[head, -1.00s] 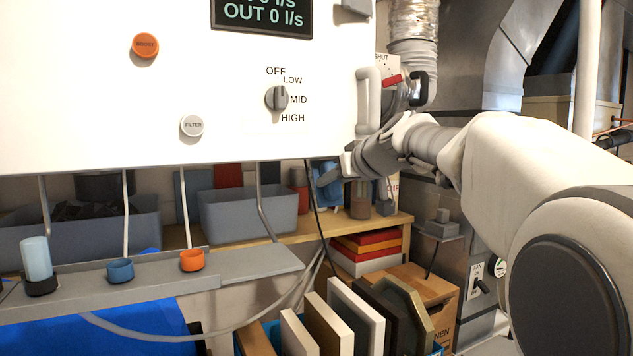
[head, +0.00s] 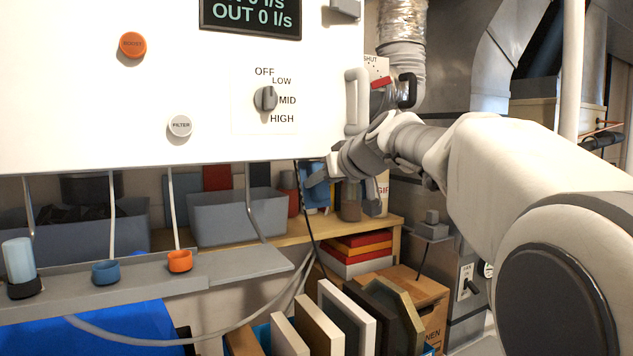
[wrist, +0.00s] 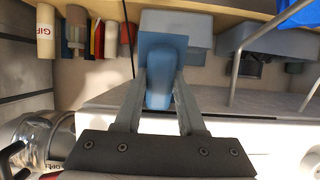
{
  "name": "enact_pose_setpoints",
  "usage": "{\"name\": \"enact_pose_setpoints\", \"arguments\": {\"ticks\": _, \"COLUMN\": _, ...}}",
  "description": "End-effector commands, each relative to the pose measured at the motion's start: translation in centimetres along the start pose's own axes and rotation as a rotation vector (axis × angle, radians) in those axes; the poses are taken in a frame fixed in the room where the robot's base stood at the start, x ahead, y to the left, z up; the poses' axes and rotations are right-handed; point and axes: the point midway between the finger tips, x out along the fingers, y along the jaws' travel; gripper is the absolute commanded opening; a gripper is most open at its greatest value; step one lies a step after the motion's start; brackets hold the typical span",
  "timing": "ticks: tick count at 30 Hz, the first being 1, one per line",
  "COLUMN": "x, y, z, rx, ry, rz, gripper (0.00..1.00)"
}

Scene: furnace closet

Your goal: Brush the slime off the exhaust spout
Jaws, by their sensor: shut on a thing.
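My gripper (head: 318,178) is below the lower right edge of the white panel, in front of the shelf. In the wrist view its two fingers (wrist: 160,78) are shut on a smooth blue thing (wrist: 158,72) with a rounded end. The blue thing looks like a handle; I see no bristles, so I cannot tell if it is the brush. A shiny silver duct (head: 402,40) runs down behind the panel's right edge, and a metal pipe (wrist: 40,130) shows in the wrist view. I cannot tell which part is the exhaust spout. No slime is visible.
The white panel (head: 90,75) hangs close above my gripper, with a knob (head: 265,98) and handle (head: 356,100). Grey bins (head: 235,220) and jars stand on the wooden shelf (head: 370,232). A grey ledge (head: 235,275) holds small coloured cups. Upright boards (head: 320,330) stand below.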

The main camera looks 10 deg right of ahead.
Motion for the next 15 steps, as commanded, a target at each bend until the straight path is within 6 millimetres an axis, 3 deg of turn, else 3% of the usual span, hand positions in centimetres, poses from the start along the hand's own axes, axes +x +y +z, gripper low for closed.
{"name": "enact_pose_setpoints", "arguments": {"ticks": 15, "x": 0.02, "y": 0.33, "z": 0.09, "rx": 0.001, "ry": 0.0, "rz": 0.001, "gripper": 0.0}}
